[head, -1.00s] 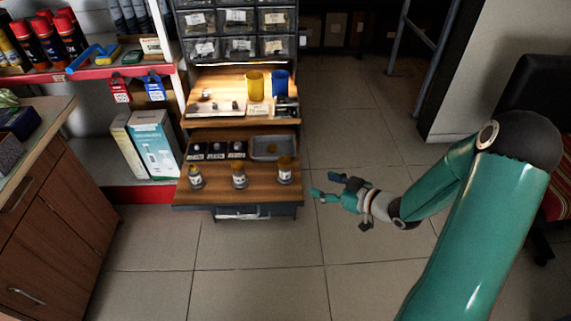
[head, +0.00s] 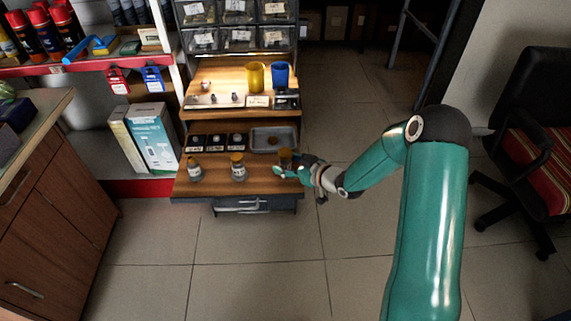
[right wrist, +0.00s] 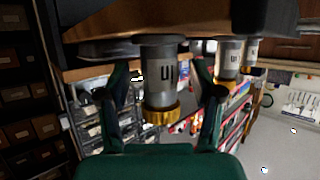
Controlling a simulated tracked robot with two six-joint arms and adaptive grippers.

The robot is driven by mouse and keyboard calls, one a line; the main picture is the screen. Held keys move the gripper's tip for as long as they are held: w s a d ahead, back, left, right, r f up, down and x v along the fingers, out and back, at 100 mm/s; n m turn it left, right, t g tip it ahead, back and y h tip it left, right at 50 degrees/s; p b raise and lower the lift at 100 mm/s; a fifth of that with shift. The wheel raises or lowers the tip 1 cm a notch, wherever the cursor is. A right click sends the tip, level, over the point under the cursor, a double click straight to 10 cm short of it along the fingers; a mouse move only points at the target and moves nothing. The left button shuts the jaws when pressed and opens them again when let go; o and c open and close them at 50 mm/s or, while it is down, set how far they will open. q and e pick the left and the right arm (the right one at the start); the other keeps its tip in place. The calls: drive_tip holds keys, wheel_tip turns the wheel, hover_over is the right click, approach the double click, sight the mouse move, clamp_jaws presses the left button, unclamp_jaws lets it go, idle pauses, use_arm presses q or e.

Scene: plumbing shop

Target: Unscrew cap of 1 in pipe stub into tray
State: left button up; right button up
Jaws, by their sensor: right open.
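Several pipe stubs stand upright along the front of the wooden lower shelf, each with a brass-coloured cap on top: a left one (head: 194,169), a middle one (head: 238,168) and a right one (head: 285,155). My right gripper (head: 284,172) is open at the right stub. In the right wrist view, which is upside down, this grey stub (right wrist: 160,70) and its gold cap (right wrist: 160,116) sit between the two spread fingers (right wrist: 163,105), with gaps at the sides. The stub's size label is only partly readable. The grey tray (head: 290,148) stands behind it with a small brownish piece inside. My left gripper is not in view.
Small dark boxes (head: 215,142) stand left of the tray. The upper shelf holds a yellow cup (head: 257,78) and a blue cup (head: 280,76). A wooden cabinet (head: 40,190) is at the left and a chair (head: 535,150) at the right. The floor in front is clear.

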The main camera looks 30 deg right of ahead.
drive_tip(key=shift+w+a+f, duration=0.1)
drive_tip(key=shift+w+f, duration=0.25)
drive_tip(key=shift+w, duration=0.3)
clamp_jaws()
drive_tip(key=shift+r, duration=0.15)
